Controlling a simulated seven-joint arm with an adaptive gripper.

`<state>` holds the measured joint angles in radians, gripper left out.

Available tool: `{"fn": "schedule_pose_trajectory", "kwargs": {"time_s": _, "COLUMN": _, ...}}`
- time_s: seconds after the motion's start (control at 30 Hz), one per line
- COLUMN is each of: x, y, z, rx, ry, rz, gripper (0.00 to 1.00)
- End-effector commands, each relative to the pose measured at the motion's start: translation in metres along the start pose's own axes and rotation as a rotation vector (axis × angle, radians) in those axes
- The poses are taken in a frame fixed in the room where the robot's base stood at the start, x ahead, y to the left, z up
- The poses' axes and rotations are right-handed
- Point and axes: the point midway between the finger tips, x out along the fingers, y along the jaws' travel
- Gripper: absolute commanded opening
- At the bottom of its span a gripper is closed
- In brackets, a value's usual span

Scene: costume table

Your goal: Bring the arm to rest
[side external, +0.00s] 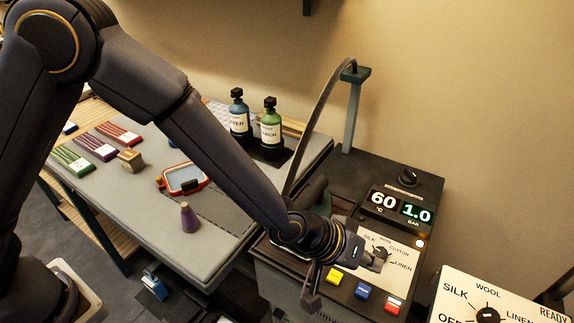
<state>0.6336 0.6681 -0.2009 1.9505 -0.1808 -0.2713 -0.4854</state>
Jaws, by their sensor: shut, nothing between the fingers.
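My arm reaches from the upper left down to the black steam station (408,181) at the right. My gripper (381,257) is shut and empty, at the white dial panel (402,272) marked silk, cotton and linen. The fingertips are small here and overlap the middle of this panel. They hide part of it, and I cannot tell whether they touch its knob.
Yellow (334,276), blue (363,291) and red (393,305) buttons line the station's front. Its display (401,206) reads 60 and 1.0. A hose (318,118) rises behind my forearm.

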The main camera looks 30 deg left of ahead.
Motion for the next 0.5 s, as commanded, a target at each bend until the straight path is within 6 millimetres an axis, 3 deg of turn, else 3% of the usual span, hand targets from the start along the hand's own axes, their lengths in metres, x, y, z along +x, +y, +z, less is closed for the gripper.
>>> {"fn": "schedule_pose_trajectory", "kwargs": {"time_s": 0.33, "x": -0.002, "y": -0.004, "z": -0.008, "rx": -0.010, "ry": 0.012, "rz": -0.005, "gripper": 0.00}}
{"fn": "schedule_pose_trajectory", "kwargs": {"time_s": 0.43, "x": -0.018, "y": -0.003, "z": -0.042, "rx": -0.026, "ry": 0.076, "rz": 0.005, "gripper": 0.00}}
{"fn": "schedule_pose_trajectory", "kwargs": {"time_s": 0.5, "x": -0.043, "y": -0.004, "z": -0.080, "rx": -0.041, "ry": 0.151, "rz": 0.013, "gripper": 0.00}}
